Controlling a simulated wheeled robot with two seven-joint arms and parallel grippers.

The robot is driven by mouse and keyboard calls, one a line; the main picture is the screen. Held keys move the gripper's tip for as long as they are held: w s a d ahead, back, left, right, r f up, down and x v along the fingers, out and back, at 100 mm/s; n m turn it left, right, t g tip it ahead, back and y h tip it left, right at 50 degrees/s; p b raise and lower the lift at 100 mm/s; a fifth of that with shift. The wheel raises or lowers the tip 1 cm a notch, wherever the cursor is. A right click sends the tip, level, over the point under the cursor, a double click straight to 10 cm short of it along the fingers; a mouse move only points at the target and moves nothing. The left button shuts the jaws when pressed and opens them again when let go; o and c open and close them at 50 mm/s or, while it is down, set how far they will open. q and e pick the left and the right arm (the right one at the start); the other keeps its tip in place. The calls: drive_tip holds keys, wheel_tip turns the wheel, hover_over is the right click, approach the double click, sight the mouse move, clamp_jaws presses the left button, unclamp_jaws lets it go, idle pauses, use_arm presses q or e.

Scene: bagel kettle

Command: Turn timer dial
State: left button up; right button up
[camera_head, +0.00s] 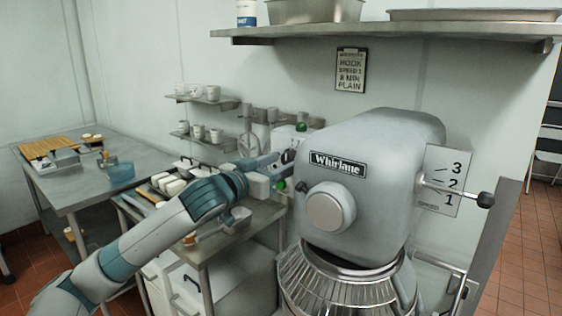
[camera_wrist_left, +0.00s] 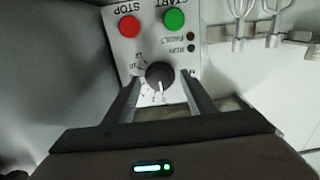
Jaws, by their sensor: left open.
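The black timer dial (camera_wrist_left: 159,75) sits on a light control panel (camera_wrist_left: 186,55) in the left wrist view, with a white mark pointing to the picture's bottom. Above it on the panel are a red STOP button (camera_wrist_left: 129,26) and a green START button (camera_wrist_left: 174,19), with lettering upside down. My left gripper (camera_wrist_left: 160,100) is open, its two fingers on either side below the dial; I cannot tell whether they touch it. In the head view my left gripper (camera_head: 285,170) is at the left side of the grey Whirlane mixer (camera_head: 385,150). My right gripper is not in view.
The mixer's wire bowl guard (camera_head: 340,285) is below its head. A speed lever (camera_head: 485,200) sticks out at right. A worktable with trays (camera_head: 245,225) stands under my left arm. Utensils hang (camera_wrist_left: 240,30) right of the panel.

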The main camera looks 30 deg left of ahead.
use_arm(q)
drive_tip(key=c, duration=1.1)
drive_tip(key=shift+o, duration=0.2)
drive_tip(key=shift+m, duration=0.4)
drive_tip(key=shift+m+p, duration=2.55)
drive_tip(key=shift+m, duration=4.25)
